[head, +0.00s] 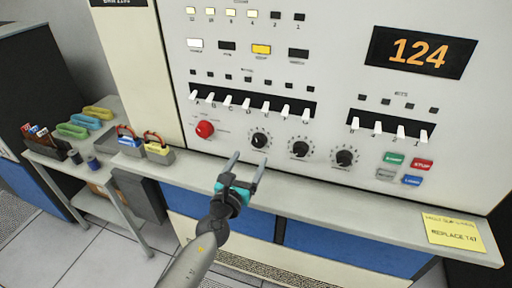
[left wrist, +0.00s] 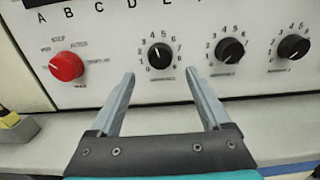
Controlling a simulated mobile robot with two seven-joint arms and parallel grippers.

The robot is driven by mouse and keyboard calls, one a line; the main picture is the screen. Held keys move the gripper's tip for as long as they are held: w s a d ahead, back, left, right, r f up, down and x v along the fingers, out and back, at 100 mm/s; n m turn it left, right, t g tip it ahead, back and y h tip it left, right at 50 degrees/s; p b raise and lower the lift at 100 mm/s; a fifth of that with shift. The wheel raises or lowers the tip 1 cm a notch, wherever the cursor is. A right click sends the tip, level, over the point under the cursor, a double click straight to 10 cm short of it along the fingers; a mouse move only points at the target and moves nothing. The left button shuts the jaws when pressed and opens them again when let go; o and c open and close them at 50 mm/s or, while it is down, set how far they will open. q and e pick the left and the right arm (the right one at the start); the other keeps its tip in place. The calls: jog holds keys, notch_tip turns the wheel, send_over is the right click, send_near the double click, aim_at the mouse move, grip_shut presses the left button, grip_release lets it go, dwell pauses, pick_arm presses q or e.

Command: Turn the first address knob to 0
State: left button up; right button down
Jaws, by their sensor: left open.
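The first address knob (head: 259,140) is the leftmost of three black knobs on the cream panel. In the left wrist view this knob (left wrist: 160,56) sits inside a dial of small digits, with a pale pointer line on its face. My left gripper (head: 251,160) is open and empty, in front of and just below the knob. In the left wrist view its two fingers (left wrist: 165,88) stand apart below and either side of the knob, not touching it. My right gripper is not in view.
The second knob (head: 300,147) and third knob (head: 344,157) are to the right. A red knob (head: 205,129) is to the left. White switches (head: 248,103) line the panel above. A ledge (head: 310,199) runs below, with a yellow note (head: 452,231) at its right.

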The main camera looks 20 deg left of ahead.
aim_at(258, 144)
pick_arm(q)
jog(key=shift+w+d+b, duration=0.15)
jog(key=shift+w+b, duration=0.45)
jog(key=shift+w, duration=2.6)
jog(key=shift+c, duration=0.3)
grip_shut()
